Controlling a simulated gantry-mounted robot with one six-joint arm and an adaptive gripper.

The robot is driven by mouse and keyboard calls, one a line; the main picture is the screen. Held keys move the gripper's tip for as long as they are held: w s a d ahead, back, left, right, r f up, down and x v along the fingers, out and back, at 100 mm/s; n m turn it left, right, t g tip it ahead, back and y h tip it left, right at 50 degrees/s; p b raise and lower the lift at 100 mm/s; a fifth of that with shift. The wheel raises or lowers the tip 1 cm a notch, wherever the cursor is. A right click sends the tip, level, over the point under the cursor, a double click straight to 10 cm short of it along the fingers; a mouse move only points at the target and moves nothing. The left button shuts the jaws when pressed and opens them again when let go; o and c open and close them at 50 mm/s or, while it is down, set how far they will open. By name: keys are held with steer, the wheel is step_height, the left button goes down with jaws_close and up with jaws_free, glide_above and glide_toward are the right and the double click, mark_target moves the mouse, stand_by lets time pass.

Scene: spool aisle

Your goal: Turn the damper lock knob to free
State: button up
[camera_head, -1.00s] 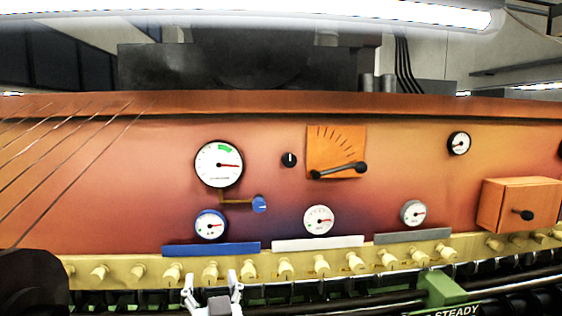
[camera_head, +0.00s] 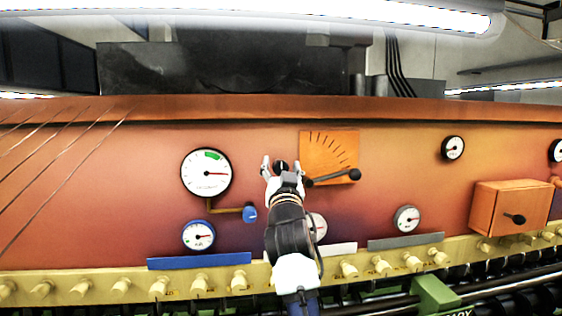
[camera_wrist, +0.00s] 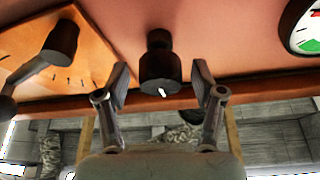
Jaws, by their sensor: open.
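A small black knob (camera_head: 281,166) with a white mark sits on the orange-red panel, left of the orange lever plate. My gripper (camera_head: 280,168) is open, with one finger on each side of the knob in the head view. In the wrist view the dark knob (camera_wrist: 160,75) stands out from the panel between the spread fingers of my gripper (camera_wrist: 160,88). Gaps show on both sides, so the fingers look apart from it. Its white mark (camera_wrist: 162,91) shows on the end face.
Beside the knob, an orange plate (camera_head: 318,148) carries a black lever (camera_head: 335,177). A large gauge (camera_head: 207,173) and a blue knob (camera_head: 250,213) are on the left. An orange box (camera_head: 500,205) juts out at the right. Cream pegs line the ledge below.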

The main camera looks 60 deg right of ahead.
steer(key=shift+w+d, duration=0.1)
steer(key=shift+d, duration=0.05)
steer(key=c, duration=1.2)
steer(key=shift+o, duration=0.2)
